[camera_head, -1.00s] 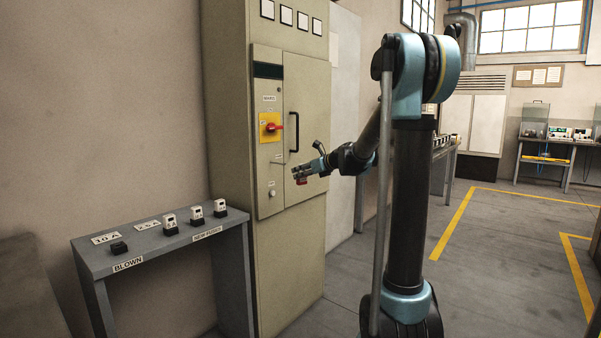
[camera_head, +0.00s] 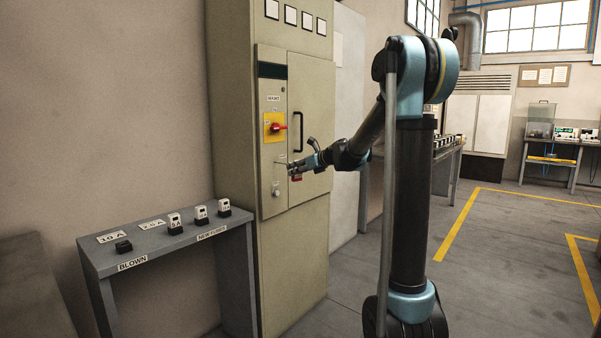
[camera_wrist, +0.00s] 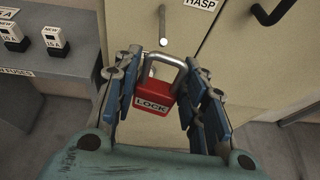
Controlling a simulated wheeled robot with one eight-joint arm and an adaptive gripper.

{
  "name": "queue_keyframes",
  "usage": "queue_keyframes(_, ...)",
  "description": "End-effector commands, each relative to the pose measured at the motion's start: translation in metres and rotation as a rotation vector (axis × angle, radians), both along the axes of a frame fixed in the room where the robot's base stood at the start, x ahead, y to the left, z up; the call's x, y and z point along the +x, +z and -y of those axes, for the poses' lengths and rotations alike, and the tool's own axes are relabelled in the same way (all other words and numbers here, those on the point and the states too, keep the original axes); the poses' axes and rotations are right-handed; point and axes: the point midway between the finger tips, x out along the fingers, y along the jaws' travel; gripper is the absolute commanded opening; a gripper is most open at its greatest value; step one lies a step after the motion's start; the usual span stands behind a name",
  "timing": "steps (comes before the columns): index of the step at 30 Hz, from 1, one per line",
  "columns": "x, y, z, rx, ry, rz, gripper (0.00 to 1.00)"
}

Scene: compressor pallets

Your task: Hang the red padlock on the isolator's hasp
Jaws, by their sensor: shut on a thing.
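The red padlock (camera_wrist: 154,108), marked LOCK, has a silver shackle that stands up away from my gripper. My gripper (camera_wrist: 160,100) is shut on the padlock body, with blue fingers on both sides of it. In the head view my gripper (camera_head: 294,170) holds the padlock (camera_head: 296,177) close in front of the cabinet door. The isolator (camera_head: 274,127) has a red handle on a yellow plate, above and left of the gripper. A HASP label (camera_wrist: 201,4) shows in the wrist view, with a small metal peg (camera_wrist: 163,42) below it. I cannot tell whether the shackle touches the hasp.
The beige cabinet (camera_head: 233,130) has a black door handle (camera_head: 298,132) just above my gripper. A grey bench (camera_head: 165,247) with several fuses stands left of the cabinet. Open floor (camera_head: 490,260) lies to the right.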

Motion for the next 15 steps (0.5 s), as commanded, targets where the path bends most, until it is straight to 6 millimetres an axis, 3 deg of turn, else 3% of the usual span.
queue_keyframes(15, 0.016, -0.002, -0.019, 0.001, -0.001, 0.000, 0.13)
